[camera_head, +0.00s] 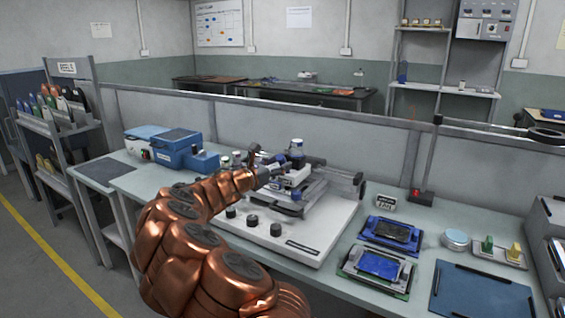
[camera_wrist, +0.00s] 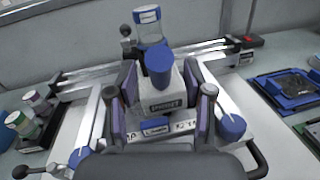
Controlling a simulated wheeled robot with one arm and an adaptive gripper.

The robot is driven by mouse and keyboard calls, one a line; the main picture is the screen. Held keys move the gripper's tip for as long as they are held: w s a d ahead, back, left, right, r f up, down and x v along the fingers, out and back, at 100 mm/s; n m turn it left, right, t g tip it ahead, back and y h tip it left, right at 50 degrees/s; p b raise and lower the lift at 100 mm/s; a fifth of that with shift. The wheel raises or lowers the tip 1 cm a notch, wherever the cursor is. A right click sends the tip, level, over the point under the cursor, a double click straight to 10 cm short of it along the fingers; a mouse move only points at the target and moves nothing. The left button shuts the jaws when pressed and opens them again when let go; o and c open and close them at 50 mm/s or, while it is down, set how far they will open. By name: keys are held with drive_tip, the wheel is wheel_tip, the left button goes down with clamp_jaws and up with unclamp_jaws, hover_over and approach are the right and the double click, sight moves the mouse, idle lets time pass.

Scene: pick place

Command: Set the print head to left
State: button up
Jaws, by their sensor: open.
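The print head (camera_head: 294,176) is a light grey block on the rails of a white printing machine (camera_head: 315,232), with a blue-capped bottle (camera_head: 297,148) on top. In the wrist view the print head (camera_wrist: 163,100) has a blue knob (camera_wrist: 159,62) and a dark label. It sits on two crossing rails (camera_wrist: 84,83). My gripper (camera_wrist: 160,110) has its purple-padded fingers apart, one on each side of the print head's front. I cannot tell whether the pads touch it. In the head view my copper arm hides part of the machine's left side.
Small bottles (camera_wrist: 27,112) stand in a dark tray left of the machine. A blue box (camera_head: 179,148) is further left. Blue fixtures (camera_head: 379,264) and a blue mat (camera_head: 482,294) lie to the right. A grey partition (camera_head: 330,137) runs behind the bench.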

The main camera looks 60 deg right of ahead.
drive_tip(key=shift+s+d, duration=0.15)
drive_tip(key=shift+d, duration=0.75)
clamp_jaws()
